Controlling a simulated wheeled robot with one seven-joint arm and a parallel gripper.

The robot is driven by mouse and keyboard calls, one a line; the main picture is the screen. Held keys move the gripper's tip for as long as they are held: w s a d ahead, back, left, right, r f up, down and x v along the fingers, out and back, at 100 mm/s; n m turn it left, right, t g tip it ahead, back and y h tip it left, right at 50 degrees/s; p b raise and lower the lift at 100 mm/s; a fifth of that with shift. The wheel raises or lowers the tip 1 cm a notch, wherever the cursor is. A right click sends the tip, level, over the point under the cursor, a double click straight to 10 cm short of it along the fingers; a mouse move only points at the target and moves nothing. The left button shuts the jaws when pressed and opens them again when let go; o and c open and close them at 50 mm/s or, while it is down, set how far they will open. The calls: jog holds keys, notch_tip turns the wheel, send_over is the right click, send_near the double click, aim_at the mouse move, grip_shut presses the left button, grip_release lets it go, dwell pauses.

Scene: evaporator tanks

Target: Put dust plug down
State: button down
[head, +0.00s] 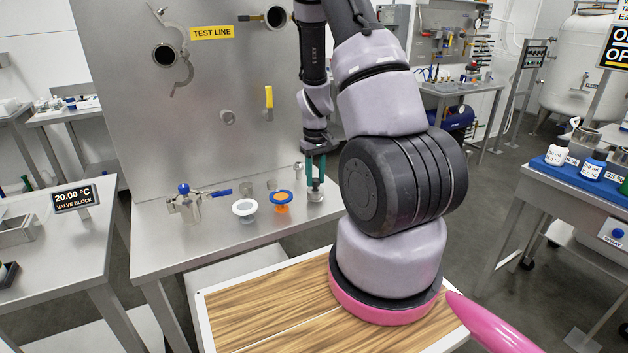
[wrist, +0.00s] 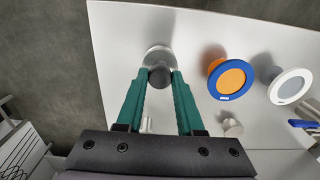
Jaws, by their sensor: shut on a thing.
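My gripper (head: 316,172) has green fingers and points down over the right part of the steel bench below the test panel. In the wrist view its fingertips (wrist: 160,78) close on the dark round knob of a metal piece, which I take to be the dust plug (wrist: 157,54). Its round, shiny metal part shows beyond the fingertips. In the head view the plug's metal lower part (head: 315,195) is just below the fingers, at or very near the bench top (head: 200,250). I cannot tell whether it touches.
An orange piece with a blue rim (head: 281,199) and a white flanged piece (head: 244,208) stand left of my gripper. A small metal cylinder (wrist: 232,127) is close by. A blue-handled valve (head: 190,205) is farther left. The upright test panel (head: 230,110) rises behind.

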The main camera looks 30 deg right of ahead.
jog(key=shift+f, duration=0.45)
jog(key=c, duration=0.5)
grip_release()
jog(key=shift+f, duration=0.1)
jog(key=shift+c, duration=0.2)
notch_tip(320, 180, up, 12)
notch_tip(320, 180, up, 17)
jog(key=m+t+y, duration=0.1)
jog(key=m+t, duration=0.1)
jog(key=t, duration=0.2)
send_over(315, 180)
jog(key=s+a, duration=0.6)
jog(key=a, duration=0.1)
jog(key=s+a+r+m+t, duration=0.1)
jog(key=s+a+r, duration=0.2)
jog(key=s+r, duration=0.2)
jog(key=s+a+r+m+t+y, duration=0.1)
jog(key=s+a+r+t, duration=0.1)
jog(key=s, duration=0.5)
notch_tip(315, 180, up, 3)
jog(key=shift+s+a+f+m, duration=0.1)
jog(key=shift+s+a+m, duration=0.2)
jog(key=shift+a, duration=0.3)
